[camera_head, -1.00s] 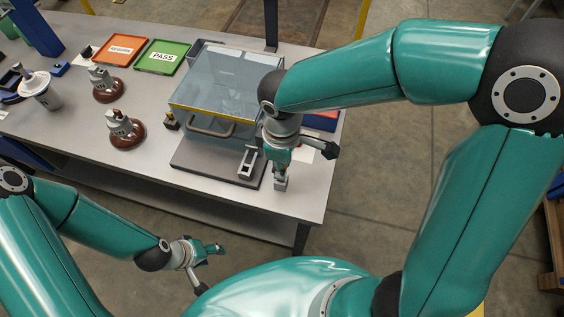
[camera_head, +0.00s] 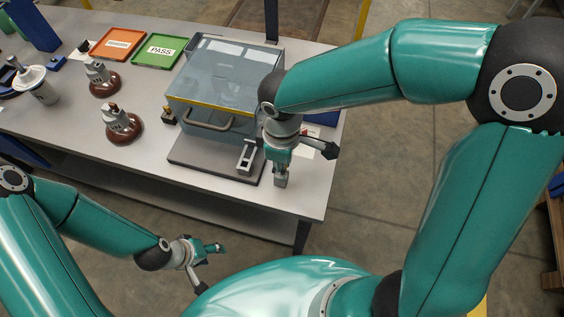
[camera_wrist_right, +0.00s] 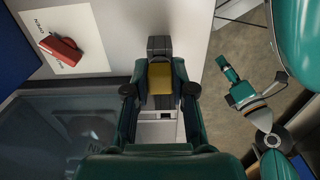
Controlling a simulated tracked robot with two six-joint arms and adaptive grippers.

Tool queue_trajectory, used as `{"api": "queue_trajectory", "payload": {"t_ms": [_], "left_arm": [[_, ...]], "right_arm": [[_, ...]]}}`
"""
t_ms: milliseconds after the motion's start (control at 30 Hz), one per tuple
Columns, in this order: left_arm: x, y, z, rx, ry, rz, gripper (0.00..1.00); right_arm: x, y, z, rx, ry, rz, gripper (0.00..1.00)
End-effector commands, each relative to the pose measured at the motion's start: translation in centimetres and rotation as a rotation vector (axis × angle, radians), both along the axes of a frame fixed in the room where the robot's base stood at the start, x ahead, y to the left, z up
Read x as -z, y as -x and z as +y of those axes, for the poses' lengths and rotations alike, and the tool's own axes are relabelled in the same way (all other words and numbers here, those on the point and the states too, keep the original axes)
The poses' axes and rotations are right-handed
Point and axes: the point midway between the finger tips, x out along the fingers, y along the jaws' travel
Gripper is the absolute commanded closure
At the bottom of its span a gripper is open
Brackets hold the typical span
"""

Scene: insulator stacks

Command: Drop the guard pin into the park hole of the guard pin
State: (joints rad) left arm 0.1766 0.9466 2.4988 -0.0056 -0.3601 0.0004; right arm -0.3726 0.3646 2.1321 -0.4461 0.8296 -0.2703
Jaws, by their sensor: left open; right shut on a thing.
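My right gripper (camera_head: 281,180) points down over the table's front right part, just right of the fixture's base plate. In the right wrist view its fingers (camera_wrist_right: 158,48) are shut around a yellow piece (camera_wrist_right: 160,78), which I take to be the guard pin. The pin's lower end is hidden, and in the head view the gripper hides the pin. I cannot make out the park hole for certain; a pale part with a small dark slot (camera_wrist_right: 166,115) shows between the fingers. My left gripper (camera_head: 207,248) is open and empty, off the table's front edge.
The fixture has a clear cover with a yellow edge (camera_head: 210,107), a handle (camera_head: 207,120), a dark base plate (camera_head: 205,163) and a grey bracket (camera_head: 246,157). Brown-based insulators (camera_head: 121,123) stand left. A green PASS tray (camera_head: 160,51) and orange tray (camera_head: 117,44) lie behind. A red piece (camera_wrist_right: 62,48) lies on an OPEN sheet.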

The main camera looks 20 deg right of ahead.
Motion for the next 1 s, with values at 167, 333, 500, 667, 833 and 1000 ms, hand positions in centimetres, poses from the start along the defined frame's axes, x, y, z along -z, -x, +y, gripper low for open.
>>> {"api": "queue_trajectory", "payload": {"t_ms": [167, 333, 500, 667, 833, 1000], "left_arm": [[0.52, 0.00, 0.00, 0.000, 0.000, 0.000, 0.47], [0.88, 0.01, 0.00, 0.000, 0.000, 0.000, 0.47], [0.89, 0.01, 0.00, 0.000, 0.000, 0.000, 0.47], [0.89, 0.00, 0.00, 0.000, 0.000, 0.000, 0.47], [0.90, 0.00, 0.01, 0.000, 0.000, 0.000, 0.47], [0.84, 0.00, 0.01, 0.000, 0.000, 0.000, 0.47]], "right_arm": [[0.59, 0.00, 0.00, 0.000, 0.000, 0.000, 1.00], [1.01, 0.00, 0.00, 0.000, 0.000, 0.000, 1.00], [1.04, -0.01, 0.00, 0.000, 0.000, 0.000, 0.63], [1.03, 0.00, 0.00, 0.000, 0.000, 0.000, 0.47], [1.04, 0.00, 0.00, 0.000, 0.000, 0.000, 0.47], [0.56, -0.06, 0.01, 0.000, -0.001, -0.003, 0.47]]}}
